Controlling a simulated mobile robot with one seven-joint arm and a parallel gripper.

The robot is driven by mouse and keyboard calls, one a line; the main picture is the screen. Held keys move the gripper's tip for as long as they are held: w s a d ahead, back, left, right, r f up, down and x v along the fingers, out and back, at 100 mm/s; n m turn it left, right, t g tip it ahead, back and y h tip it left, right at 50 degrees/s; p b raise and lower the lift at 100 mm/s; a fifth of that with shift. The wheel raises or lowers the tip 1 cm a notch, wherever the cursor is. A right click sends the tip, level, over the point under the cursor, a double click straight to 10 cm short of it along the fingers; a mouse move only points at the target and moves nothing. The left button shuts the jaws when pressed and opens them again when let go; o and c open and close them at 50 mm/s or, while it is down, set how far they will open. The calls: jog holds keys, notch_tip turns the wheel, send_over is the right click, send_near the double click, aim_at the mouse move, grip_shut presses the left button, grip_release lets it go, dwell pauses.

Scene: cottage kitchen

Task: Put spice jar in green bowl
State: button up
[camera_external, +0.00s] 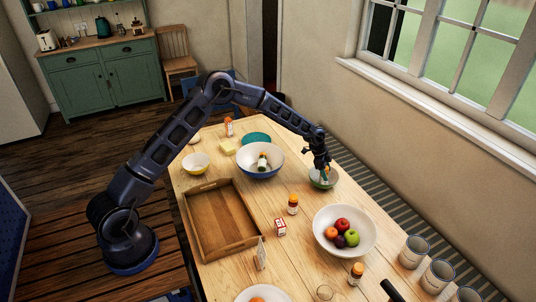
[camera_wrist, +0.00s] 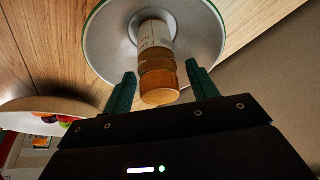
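The green bowl (camera_external: 331,184) stands on the table's right side, under my gripper (camera_external: 322,168). In the wrist view the green bowl (camera_wrist: 97,50) has a pale grey inside and a thin green rim. A spice jar (camera_wrist: 155,42) with a pale label and brown-orange cap is inside the bowl's outline, its far end at the bowl's middle. My gripper (camera_wrist: 161,72) is open, one dark green finger on each side of the jar's cap, with visible gaps. In the external view the gripper largely hides this jar.
A blue bowl (camera_external: 244,162) holding another jar (camera_external: 263,161) is to the left. A wooden tray (camera_external: 247,238), a white fruit bowl (camera_external: 358,249), more jars (camera_external: 293,205) and cups (camera_external: 413,252) stand nearby. The window wall is close on the right.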

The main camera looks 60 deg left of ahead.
jog(key=shift+r, duration=0.15)
jog(key=v, duration=1.2)
jog(key=s+d+r+n+y, duration=0.2)
jog(key=s+d+r, duration=0.3)
jog(key=s+r, duration=0.9)
jog(key=s+d+r+n+y, duration=0.15)
jog(key=s+d+r, duration=0.25)
jog(key=s+r, duration=0.9)
jog(key=s+f+n+t, duration=0.1)
jog(key=s+n, duration=0.4)
jog(key=s, duration=3)
jog(key=shift+s+d, duration=0.15)
jog(key=shift+d, duration=0.3)
